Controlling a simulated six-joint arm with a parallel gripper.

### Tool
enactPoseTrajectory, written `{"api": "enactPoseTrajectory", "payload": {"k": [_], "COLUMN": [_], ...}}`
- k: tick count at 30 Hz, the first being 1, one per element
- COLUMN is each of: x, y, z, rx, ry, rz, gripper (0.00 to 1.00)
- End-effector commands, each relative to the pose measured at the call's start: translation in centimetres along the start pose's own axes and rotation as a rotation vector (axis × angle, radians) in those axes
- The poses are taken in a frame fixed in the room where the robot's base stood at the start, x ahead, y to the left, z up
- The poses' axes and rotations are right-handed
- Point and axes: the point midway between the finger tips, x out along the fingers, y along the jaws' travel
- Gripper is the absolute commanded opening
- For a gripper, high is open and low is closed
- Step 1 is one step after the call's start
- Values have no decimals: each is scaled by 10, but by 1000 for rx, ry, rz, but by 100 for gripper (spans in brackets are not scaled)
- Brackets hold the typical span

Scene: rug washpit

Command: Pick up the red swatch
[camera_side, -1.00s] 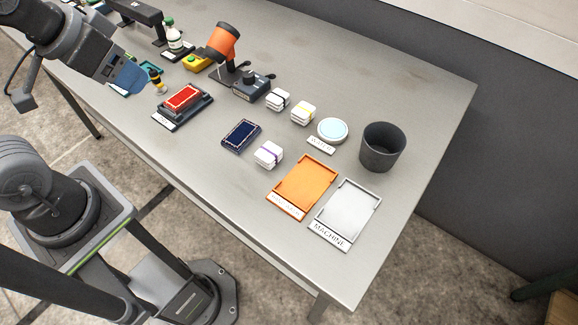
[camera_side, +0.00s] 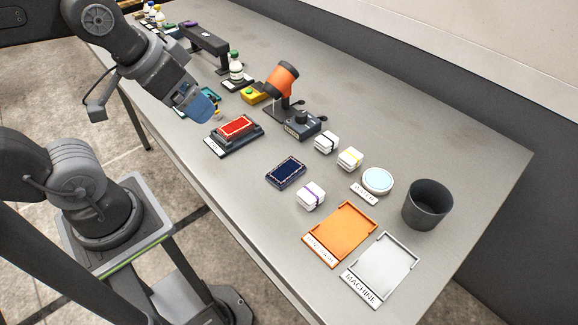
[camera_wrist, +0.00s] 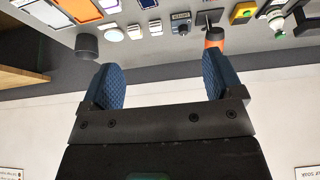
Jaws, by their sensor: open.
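The red swatch (camera_side: 237,126) lies flat on a dark stand with a white label (camera_side: 216,151) on the grey table, left of the middle in the side view. My gripper (camera_side: 207,108) is up and to the left of the swatch in that view, apart from it. In the wrist view my gripper (camera_wrist: 164,88) is open, its two blue pads wide apart with nothing between them. The red swatch cannot be made out in the wrist view.
Right of the swatch are a dark blue swatch (camera_side: 286,171), white bundles (camera_side: 311,195), an orange tray (camera_side: 342,232), a grey tray (camera_side: 386,266) and a dark bin (camera_side: 428,204). An orange tool (camera_side: 282,79) stands behind. The table's front strip is clear.

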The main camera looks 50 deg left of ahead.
Motion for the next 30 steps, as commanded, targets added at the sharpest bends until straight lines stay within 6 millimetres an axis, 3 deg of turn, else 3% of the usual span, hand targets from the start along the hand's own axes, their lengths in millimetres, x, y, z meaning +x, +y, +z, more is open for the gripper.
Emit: {"api": "enactPoseTrajectory", "payload": {"k": [8,14,21,30], "x": [1,18,73,148], "y": [-1,-18,-68,-134], "z": [-2,-31,-80,-101], "rx": [0,0,3,-1], "ry": [-6,-99,-283,-458], "rz": [-3,-29,-47,-13], "gripper": [87,87,87,87]}}
